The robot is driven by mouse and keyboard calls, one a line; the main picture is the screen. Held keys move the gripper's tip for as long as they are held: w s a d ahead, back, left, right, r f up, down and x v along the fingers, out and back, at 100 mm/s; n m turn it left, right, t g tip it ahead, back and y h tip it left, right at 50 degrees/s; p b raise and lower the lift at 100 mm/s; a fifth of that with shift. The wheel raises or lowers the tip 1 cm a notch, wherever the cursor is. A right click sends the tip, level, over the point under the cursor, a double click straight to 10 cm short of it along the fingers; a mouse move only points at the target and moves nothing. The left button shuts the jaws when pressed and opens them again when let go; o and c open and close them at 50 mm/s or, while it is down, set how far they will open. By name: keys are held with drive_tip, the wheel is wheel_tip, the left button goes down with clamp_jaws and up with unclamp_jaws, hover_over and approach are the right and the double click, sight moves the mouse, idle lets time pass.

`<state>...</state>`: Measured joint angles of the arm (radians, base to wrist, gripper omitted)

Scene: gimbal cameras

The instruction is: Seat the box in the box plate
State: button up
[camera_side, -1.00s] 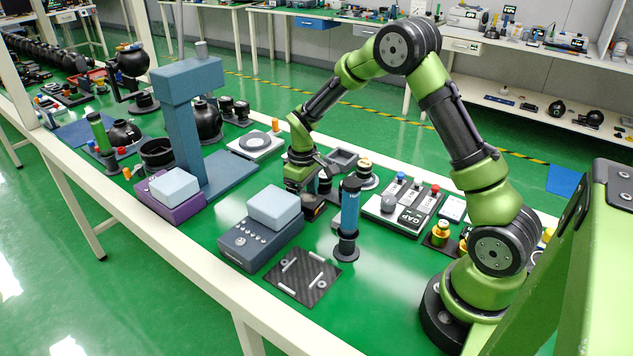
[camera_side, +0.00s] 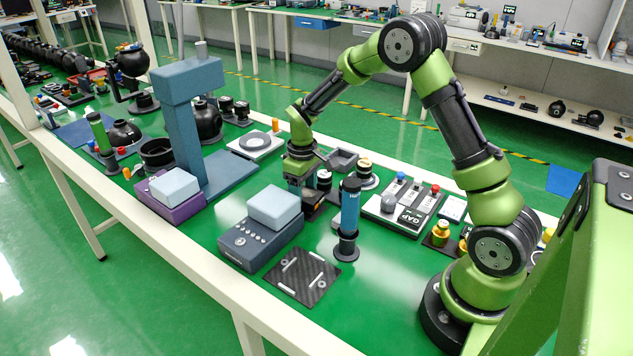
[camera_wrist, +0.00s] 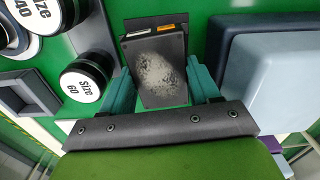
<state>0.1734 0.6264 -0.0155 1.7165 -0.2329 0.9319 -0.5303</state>
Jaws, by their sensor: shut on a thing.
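A dark grey box with a pale speckled patch on top (camera_wrist: 160,68) sits between the teal fingers of my gripper (camera_wrist: 162,88) in the wrist view. My gripper is shut on it. In the side view my gripper (camera_side: 304,198) points down behind the blue-grey control unit, and the dark box (camera_side: 314,211) shows only in part at its fingers. A dark patterned square plate (camera_side: 291,284) with white bars and small rings lies flat and bare at the table front. It looks like the box plate, though I cannot be certain. The box's underside is hidden.
A blue cylinder (camera_side: 349,212) stands upright between my gripper and the patterned plate's right side. The control unit (camera_side: 248,246) with a pale block on top stands left of the plate. Size-marked black weights (camera_wrist: 85,80) are close to my gripper's left. Green table is clear right of the plate.

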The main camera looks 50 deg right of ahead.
wheel_tip(320, 180, up, 14)
drive_tip(key=m, duration=1.9)
hover_over(303, 274)
wheel_tip(303, 274, down, 7)
drive_tip(key=shift+f, duration=0.25)
drive_tip(key=shift+f, duration=0.1)
drive_tip(key=shift+f, duration=2.8)
drive_tip(key=shift+f, duration=0.95)
